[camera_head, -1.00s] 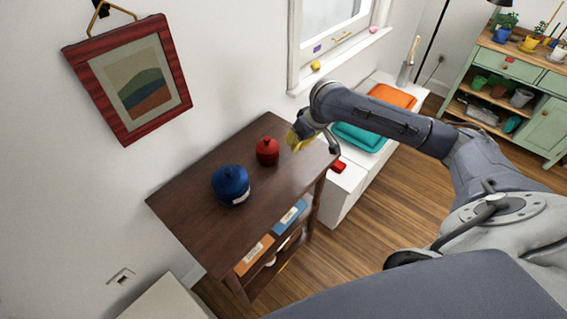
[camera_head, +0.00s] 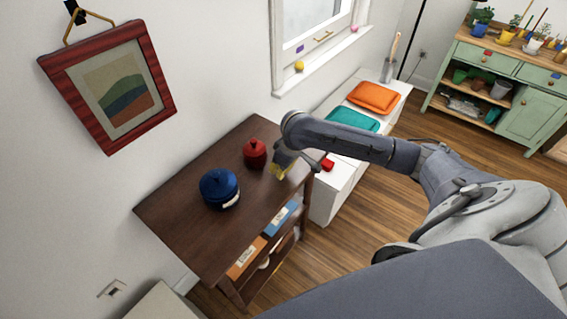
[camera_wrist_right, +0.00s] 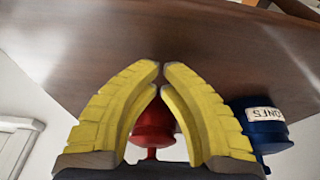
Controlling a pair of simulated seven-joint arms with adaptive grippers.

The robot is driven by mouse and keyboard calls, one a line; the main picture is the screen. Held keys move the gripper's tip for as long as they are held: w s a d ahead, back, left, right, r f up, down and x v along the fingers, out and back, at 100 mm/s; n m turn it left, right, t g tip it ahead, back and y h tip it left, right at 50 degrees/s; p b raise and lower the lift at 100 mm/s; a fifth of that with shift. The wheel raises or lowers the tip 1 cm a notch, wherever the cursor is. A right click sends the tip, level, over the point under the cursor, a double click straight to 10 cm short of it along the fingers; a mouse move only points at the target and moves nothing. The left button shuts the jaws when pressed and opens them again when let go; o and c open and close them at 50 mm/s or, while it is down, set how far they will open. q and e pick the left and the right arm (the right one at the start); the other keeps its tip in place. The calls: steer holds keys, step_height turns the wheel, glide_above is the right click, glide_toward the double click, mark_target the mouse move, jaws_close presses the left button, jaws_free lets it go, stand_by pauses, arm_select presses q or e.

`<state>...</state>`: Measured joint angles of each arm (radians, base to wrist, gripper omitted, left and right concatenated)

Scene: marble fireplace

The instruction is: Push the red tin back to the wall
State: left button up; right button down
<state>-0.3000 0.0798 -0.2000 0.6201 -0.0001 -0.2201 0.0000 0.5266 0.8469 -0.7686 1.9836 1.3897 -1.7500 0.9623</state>
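The red tin (camera_head: 255,153) has a lidded, knobbed top and stands upright on the dark wooden side table (camera_head: 180,222), short of the wall. My right gripper (camera_head: 279,172) is low over the tabletop, on the room side of the tin and to its right. In the right wrist view its yellow fingers (camera_wrist_right: 161,66) curve together with their tips almost meeting and nothing held between them. The red tin (camera_wrist_right: 153,125) shows beyond the fingers, partly hidden by them; I cannot tell whether they touch it. My left gripper is not in view.
A blue tin (camera_head: 219,188) with a white label stands left of the red tin; it also shows in the right wrist view (camera_wrist_right: 262,125). The white wall (camera_head: 205,90) runs behind the table. A white bench (camera_head: 340,178) with cushions stands to the right.

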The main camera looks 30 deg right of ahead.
mark_target(255, 155)
steer(key=shift+w+a+r, duration=0.1)
steer(key=shift+w+a, duration=0.15)
steer(key=shift+w, duration=0.35)
steer(key=shift+w+a+f, duration=0.1)
steer(key=shift+w+a, duration=0.1)
steer(key=shift+w, duration=0.4)
steer(key=shift+w+a+r, duration=0.1)
steer(key=shift+w+a, duration=0.15)
steer(key=shift+w, duration=0.35)
steer(key=shift+w+a, duration=0.1)
steer(key=shift+w, duration=0.05)
